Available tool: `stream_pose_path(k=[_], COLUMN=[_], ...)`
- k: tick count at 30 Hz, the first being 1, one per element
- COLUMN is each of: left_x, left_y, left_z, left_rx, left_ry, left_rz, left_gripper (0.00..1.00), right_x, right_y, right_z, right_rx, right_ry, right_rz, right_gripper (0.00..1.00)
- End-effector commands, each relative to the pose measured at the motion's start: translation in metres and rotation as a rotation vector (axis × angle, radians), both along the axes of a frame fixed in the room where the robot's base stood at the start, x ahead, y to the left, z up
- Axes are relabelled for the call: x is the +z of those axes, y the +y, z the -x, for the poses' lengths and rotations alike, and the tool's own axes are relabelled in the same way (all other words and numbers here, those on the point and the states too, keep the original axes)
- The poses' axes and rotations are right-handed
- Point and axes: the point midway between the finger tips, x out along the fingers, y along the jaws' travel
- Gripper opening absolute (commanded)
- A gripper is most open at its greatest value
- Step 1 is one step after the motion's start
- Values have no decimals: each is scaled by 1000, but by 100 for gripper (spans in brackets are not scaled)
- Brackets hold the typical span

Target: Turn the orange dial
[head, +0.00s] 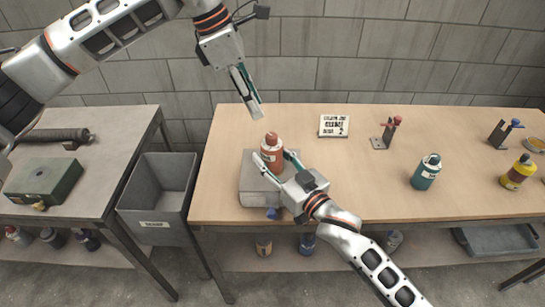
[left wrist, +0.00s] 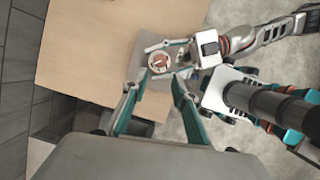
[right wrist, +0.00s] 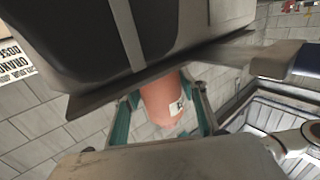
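An orange bottle (head: 272,153) with a reddish knob-like top stands upright on a grey block (head: 251,190) near the table's left end. I cannot make out whether that top is the orange dial. My right gripper (head: 277,158) has its fingers on either side of the bottle; the right wrist view shows gaps beside the bottle (right wrist: 163,103), so it looks open. My left gripper (head: 252,112) is above and behind the bottle, pointing down. In the left wrist view its fingers (left wrist: 157,80) are apart with nothing between them, and the bottle top (left wrist: 160,62) lies beyond.
A red-topped stand (head: 386,133), a teal bottle (head: 426,172), a yellow bottle (head: 518,172) and a blue-topped stand (head: 504,133) are to the right. A grey bin (head: 160,187) is between the tables.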

Motion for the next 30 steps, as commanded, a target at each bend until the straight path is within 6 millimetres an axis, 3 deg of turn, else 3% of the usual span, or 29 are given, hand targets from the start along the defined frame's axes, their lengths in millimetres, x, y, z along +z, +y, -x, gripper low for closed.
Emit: stream_pose_path(k=[1,3,5,6,11,21,30], left_x=[0,0,0,0,0,7,22], left_y=[0,0,0,0,-6,-33,-40], left_z=[0,0,0,0,1,2,-4], left_rx=[0,0,0,-1,-62,-527,-843], left_ry=[0,0,0,0,-9,-70,-106], left_rz=[0,0,0,0,-24,-203,-323], left_gripper=[28,28,30,37,37,37,37], right_x=[0,0,0,0,0,0,0], right_y=[0,0,0,0,0,0,0], right_z=[0,0,0,0,0,0,0], right_rx=[0,0,0,0,0,0,0], right_ry=[0,0,0,0,0,1,1], right_rz=[0,0,0,0,0,1,1], right_gripper=[25,13,13,13,13,13,13])
